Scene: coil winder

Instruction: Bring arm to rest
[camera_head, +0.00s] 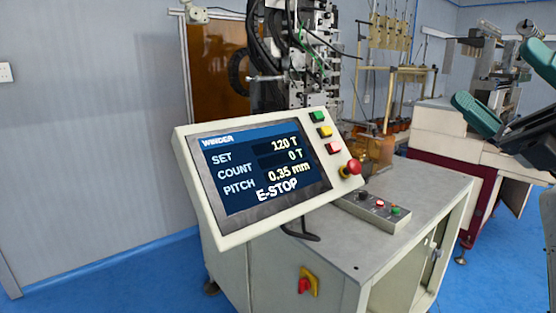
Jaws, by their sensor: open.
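My gripper (497,74) is at the right edge of the view, partly cut off by the frame. Its teal fingers are apart and nothing shows between them. It is up in front of the background, to the right of the winder's control panel (180,148) and apart from it. The panel's screen (262,168) reads SET 120 T, COUNT 0 T, PITCH 0.35 mm and E-STOP. A red round button (351,167) is at the panel's right side, below green, yellow and red square buttons. Most of my arm is out of view.
The winder's grey cabinet (385,236) stands below the panel, with a small button box (372,210) on top and a red-yellow switch (307,283) on its front. Another machine (445,135) stands behind at the right. Blue floor (130,280) is open at the left.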

